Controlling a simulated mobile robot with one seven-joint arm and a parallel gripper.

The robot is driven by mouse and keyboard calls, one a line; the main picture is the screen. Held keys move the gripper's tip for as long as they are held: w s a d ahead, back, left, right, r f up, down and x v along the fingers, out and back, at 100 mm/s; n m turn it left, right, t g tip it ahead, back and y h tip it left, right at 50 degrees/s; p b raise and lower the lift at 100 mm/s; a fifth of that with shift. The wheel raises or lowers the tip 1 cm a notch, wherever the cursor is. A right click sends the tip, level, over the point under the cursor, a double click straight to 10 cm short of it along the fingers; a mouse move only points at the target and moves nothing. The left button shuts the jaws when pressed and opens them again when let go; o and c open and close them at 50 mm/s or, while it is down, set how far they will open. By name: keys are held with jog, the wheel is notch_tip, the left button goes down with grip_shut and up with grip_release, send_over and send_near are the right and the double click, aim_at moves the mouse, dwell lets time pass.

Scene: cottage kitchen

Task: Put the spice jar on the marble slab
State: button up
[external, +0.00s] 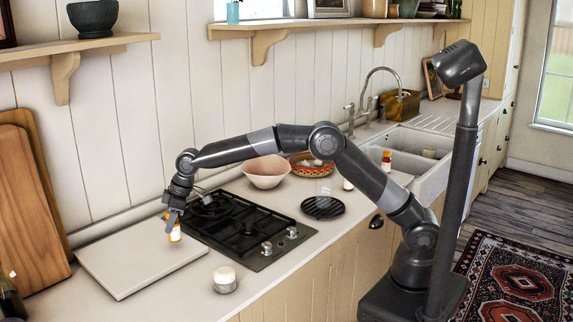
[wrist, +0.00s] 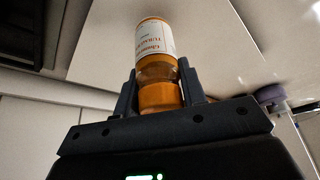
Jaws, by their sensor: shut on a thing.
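The spice jar (external: 174,234) is small, with orange contents and a white label. My gripper (external: 175,213) points down and is shut on it, over the right part of the pale marble slab (external: 125,262). In the wrist view the jar (wrist: 157,55) sits between the two fingers, its labelled end sticking out beyond them. The slab lies flat on the counter left of the stove. I cannot tell whether the jar touches the slab.
The black gas stove (external: 245,228) is right of the slab. Wooden boards (external: 30,195) lean at the left. The slab's top looks clear.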

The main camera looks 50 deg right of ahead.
jog(key=shift+f, duration=1.1)
jog(key=shift+f, duration=0.15)
jog(key=o, duration=1.1)
jog(key=v, duration=1.2)
jog(key=shift+a+r, duration=0.1)
jog(key=shift+r, duration=0.1)
